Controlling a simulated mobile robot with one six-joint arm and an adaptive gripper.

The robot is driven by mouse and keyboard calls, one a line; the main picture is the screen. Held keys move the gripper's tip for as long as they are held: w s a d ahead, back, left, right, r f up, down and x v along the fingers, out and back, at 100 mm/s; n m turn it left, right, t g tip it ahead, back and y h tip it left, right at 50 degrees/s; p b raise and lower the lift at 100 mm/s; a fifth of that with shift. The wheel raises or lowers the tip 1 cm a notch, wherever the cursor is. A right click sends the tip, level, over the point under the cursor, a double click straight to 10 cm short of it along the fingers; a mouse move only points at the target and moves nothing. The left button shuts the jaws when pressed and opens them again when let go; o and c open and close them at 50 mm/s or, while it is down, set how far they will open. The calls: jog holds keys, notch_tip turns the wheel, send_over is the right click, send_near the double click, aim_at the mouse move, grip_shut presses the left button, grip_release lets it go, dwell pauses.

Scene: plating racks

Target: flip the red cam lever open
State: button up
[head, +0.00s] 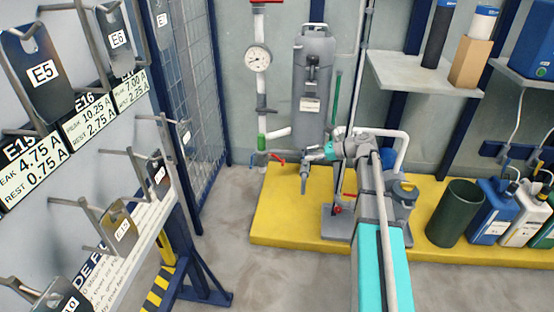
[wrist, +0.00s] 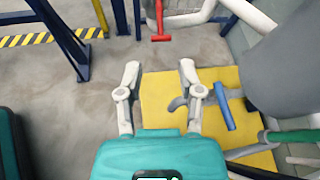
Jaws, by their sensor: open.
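A red lever (head: 277,158) sits low on the pipework left of the grey tank in the head view. A red T-shaped handle (wrist: 160,24) at the top of the wrist view looks like the same lever. Another small red part (head: 337,209) shows beside the grey pump base; I cannot tell if it is a lever. My gripper (wrist: 160,78) is open and empty in the wrist view, its two pale fingers apart above the floor and yellow platform edge. The red handle lies beyond the fingertips, apart from them. In the head view my gripper is small beside the tank's lower end.
A grey spout with a blue lever (wrist: 225,106) is close to the right finger. The grey tank (head: 313,85) and pressure gauge (head: 257,58) stand behind. The yellow platform (head: 285,215) carries a dark green bin (head: 453,213) and several jugs. A rack stands at left; the floor between is clear.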

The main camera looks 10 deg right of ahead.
aim_at(277, 158)
jog(key=b+x, duration=0.5)
jog(key=x, duration=0.8)
jog(key=shift+w+a+f, duration=0.1)
jog(key=shift+a, duration=0.15)
grip_shut()
